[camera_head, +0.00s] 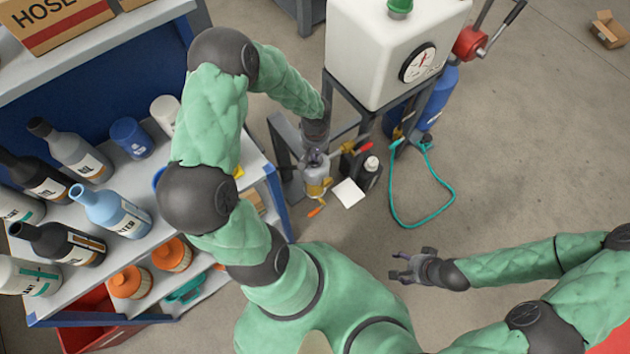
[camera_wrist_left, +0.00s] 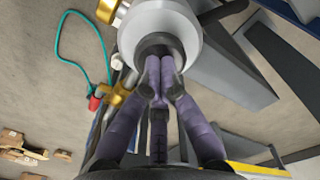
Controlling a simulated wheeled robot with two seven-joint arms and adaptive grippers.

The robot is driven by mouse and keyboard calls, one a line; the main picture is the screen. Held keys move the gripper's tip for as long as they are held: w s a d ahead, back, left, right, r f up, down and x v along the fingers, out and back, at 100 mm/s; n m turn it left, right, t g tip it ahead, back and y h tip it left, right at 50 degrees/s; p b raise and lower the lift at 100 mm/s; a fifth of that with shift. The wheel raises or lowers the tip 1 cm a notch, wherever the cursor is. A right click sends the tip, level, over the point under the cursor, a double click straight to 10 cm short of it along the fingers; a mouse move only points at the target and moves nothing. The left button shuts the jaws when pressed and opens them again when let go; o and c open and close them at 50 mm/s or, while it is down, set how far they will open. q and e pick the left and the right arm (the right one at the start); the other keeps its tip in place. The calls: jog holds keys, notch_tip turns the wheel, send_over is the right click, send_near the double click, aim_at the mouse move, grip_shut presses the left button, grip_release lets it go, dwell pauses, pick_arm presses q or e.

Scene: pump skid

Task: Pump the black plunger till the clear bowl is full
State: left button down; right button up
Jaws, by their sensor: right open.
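The black plunger (camera_wrist_left: 160,44) sits in the middle of a round pale grey pump head (camera_wrist_left: 128,38) in the left wrist view. My left gripper (camera_wrist_left: 161,72) has its fingertips together against the plunger, and they hide part of it. In the head view the left gripper (camera_head: 315,150) points down over the pump unit (camera_head: 315,166) and hides the plunger. The clear bowl cannot be made out with certainty, and no fill level can be read. My right gripper (camera_head: 402,268) is open and empty over bare floor.
A white tank (camera_head: 375,60) with a gauge (camera_head: 417,62) stands on a dark frame behind the pump. A teal hose (camera_head: 452,190) loops on the floor at right. A shelf (camera_head: 150,185) with several bottles is at left.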

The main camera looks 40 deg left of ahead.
pick_arm(q)
jog(key=shift+f, duration=0.4)
jog(key=shift+r, duration=0.1)
jog(key=shift+r+p, duration=0.95)
jog(key=shift+r, duration=0.9)
notch_tip(320, 180, up, 6)
jog(key=p, duration=0.3)
jog(key=shift+p, duration=0.4)
